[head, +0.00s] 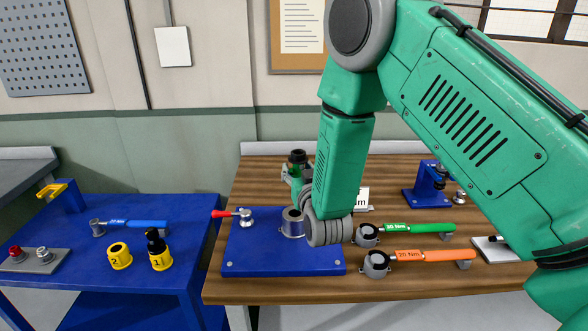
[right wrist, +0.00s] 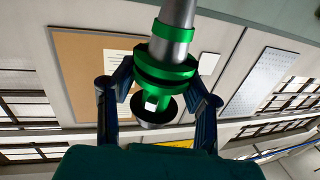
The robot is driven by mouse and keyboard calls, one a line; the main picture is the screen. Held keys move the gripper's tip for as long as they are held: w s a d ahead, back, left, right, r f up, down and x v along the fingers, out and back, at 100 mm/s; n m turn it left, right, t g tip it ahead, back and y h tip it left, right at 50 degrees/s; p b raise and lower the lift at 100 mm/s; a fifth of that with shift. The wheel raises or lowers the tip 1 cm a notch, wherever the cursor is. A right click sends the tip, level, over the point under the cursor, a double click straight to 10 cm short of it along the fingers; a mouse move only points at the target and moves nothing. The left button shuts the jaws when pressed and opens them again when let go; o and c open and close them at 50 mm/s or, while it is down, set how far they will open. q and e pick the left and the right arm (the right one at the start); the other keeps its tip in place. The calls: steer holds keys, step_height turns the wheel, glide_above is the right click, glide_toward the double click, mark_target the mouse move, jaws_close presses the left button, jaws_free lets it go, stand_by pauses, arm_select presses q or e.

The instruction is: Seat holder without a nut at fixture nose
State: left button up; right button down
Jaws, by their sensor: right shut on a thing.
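My right gripper (right wrist: 158,95) is shut on a tool holder with green rings and a grey metal shank (right wrist: 172,45). A dark open ring shows at the holder's near end. In the head view my right gripper (head: 294,176) is partly hidden by my arm, with the holder's dark end (head: 297,156) pointing up. The grey round fixture nose (head: 292,224) stands on the blue base plate (head: 255,258), lower in the picture than the holder. The holder looks apart from it; their exact alignment is unclear. My left gripper is out of view.
A red-tipped lever (head: 228,213) sits beside the nose. Green (head: 418,228) and orange (head: 420,255) torque wrenches lie to the right. A blue stand (head: 428,185) is behind them.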

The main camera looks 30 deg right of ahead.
steer(key=f, duration=0.1)
steer(key=f+b, duration=0.1)
steer(key=shift+w+a+f+b, duration=0.1)
steer(key=shift+a+f+b, duration=0.15)
steer(key=shift+f+b, duration=0.15)
steer(key=shift+a+f, duration=0.2)
steer(key=shift+a, duration=0.1)
steer(key=shift+a+b, duration=0.3)
steer(key=shift+a, duration=0.05)
steer(key=shift+d+f, duration=0.2)
steer(key=shift+d, duration=0.6)
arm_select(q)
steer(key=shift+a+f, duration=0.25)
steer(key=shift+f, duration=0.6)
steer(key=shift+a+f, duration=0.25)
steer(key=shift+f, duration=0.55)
arm_select(e)
steer(key=shift+a+r, duration=0.2)
steer(key=shift+a, duration=0.8)
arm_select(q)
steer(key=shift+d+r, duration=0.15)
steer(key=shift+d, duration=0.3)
arm_select(e)
steer(key=shift+d+f, duration=0.15)
steer(key=shift+d, duration=0.4)
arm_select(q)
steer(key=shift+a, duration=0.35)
arm_select(e)
steer(key=shift+a, duration=0.25)
